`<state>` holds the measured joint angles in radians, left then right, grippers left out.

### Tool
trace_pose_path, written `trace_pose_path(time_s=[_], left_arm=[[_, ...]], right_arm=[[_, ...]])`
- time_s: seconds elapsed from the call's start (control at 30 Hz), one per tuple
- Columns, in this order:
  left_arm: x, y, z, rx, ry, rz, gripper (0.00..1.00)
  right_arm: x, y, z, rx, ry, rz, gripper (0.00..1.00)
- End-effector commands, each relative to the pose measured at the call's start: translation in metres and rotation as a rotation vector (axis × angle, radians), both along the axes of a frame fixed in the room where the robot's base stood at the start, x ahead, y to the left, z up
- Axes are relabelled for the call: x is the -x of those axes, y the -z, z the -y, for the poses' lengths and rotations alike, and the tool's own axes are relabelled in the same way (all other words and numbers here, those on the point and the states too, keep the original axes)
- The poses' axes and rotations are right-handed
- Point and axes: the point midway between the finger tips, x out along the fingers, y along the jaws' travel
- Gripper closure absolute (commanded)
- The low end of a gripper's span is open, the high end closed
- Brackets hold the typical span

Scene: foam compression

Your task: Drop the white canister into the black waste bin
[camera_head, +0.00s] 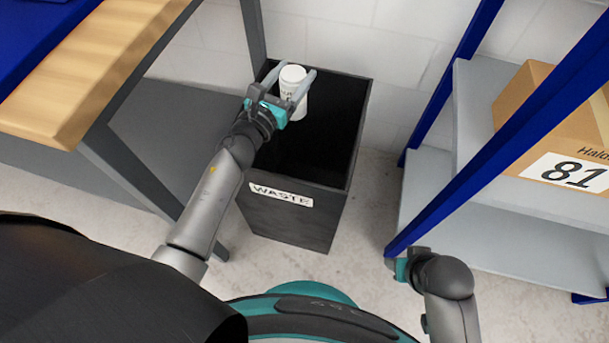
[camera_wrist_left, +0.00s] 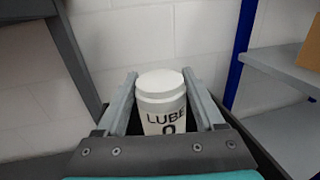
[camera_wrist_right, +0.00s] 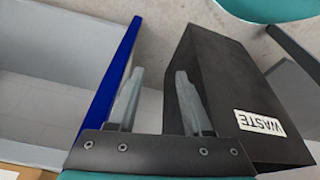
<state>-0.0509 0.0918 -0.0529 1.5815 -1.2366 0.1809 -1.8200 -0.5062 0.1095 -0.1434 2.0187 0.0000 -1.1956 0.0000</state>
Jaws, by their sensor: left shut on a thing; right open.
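The white canister (camera_head: 293,84) is held upright between the fingers of my left gripper (camera_head: 292,88), which is shut on it. In the left wrist view the canister (camera_wrist_left: 163,103) shows a white lid and the word LUBE. In the head view it appears over the opening of the black waste bin (camera_head: 293,212), toward the far side. The bin carries a WASTE label and its inside is dark. My right gripper (camera_wrist_right: 155,105) is open and empty. In the right wrist view the bin (camera_wrist_right: 225,85) stands to the right of its fingers.
A wooden-topped table (camera_head: 70,80) with grey legs stands left of the bin. A shelf with blue posts (camera_head: 500,145) stands to the right and holds a cardboard box (camera_head: 560,110) marked 81. A white block wall is behind. Some pale floor is clear around the bin.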

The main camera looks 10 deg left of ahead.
Motion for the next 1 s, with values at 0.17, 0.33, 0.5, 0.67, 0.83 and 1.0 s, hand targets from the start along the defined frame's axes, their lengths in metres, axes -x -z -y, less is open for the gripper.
trace_pose_path(time_s=[0.17, 0.33, 0.5, 0.67, 0.83, 1.0], left_arm=[[0.000, 0.014, 0.000, 0.001, -0.001, 0.001, 0.85], [0.000, 0.023, 0.000, 0.001, 0.000, 0.001, 0.85], [0.000, 0.028, 0.000, 0.001, 0.000, 0.002, 0.85], [0.000, 0.030, 0.000, 0.000, 0.000, 0.002, 0.85], [0.000, 0.030, 0.000, 0.000, 0.000, 0.002, 0.85], [0.000, 0.030, 0.000, 0.000, 0.000, 0.002, 0.22]], right_arm=[[-0.005, -0.020, 0.000, -0.004, 0.001, 0.034, 0.50], [-0.007, -0.039, -0.001, -0.007, 0.002, 0.059, 0.50], [-0.007, -0.051, -0.001, -0.010, 0.002, 0.076, 0.50], [-0.007, -0.057, -0.001, -0.011, 0.002, 0.080, 0.50], [-0.007, -0.058, -0.001, -0.011, 0.002, 0.081, 0.50], [-0.007, -0.058, -0.001, -0.011, 0.003, 0.081, 0.50]])
